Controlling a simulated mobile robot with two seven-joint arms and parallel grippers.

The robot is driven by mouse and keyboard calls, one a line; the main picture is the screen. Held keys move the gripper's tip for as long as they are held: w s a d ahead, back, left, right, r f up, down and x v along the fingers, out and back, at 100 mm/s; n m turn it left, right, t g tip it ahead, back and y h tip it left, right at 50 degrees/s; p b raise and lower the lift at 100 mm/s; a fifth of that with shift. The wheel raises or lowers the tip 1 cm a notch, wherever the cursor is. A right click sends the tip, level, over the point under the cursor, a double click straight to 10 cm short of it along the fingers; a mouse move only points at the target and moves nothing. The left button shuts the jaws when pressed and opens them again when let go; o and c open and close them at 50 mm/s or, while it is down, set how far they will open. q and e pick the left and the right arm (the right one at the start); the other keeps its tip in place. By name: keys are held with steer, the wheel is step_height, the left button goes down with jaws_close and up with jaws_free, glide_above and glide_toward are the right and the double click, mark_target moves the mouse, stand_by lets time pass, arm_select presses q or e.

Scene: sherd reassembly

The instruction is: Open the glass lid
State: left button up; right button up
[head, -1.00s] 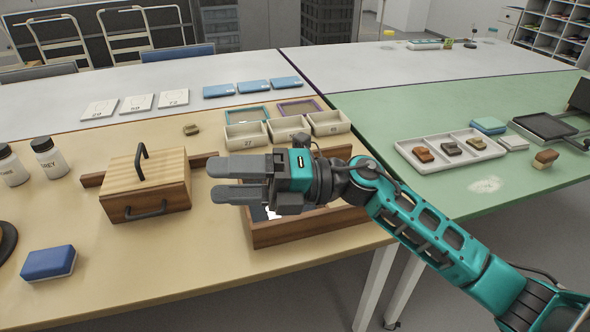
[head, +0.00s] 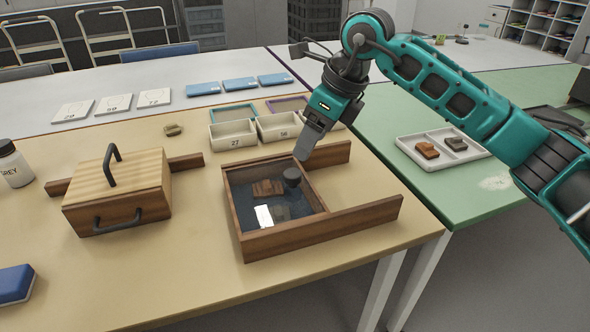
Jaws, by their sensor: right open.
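The glass lid (head: 240,185) lies flat on a low wooden case (head: 262,245) at the middle of the table in the head view. It has a dark round knob (head: 292,176) near its right edge. Brown sherds and a white card show through the glass. My right gripper (head: 305,153) is open and points down, just above and behind the knob, apart from it as far as I can see. Its fingers overlap each other in this view. My left gripper is out of view.
A wooden box with a black handle (head: 120,190) stands to the left. Small cream trays (head: 232,136) sit close behind the case. A white sherd tray (head: 445,155) lies on the green table to the right. The tan table in front of the case is clear.

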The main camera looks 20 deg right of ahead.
mark_target(294, 173)
steer(key=b+x, duration=0.1)
steer(key=x, duration=0.8)
steer(key=shift+r, duration=0.1)
jaws_close()
stand_by(0.4)
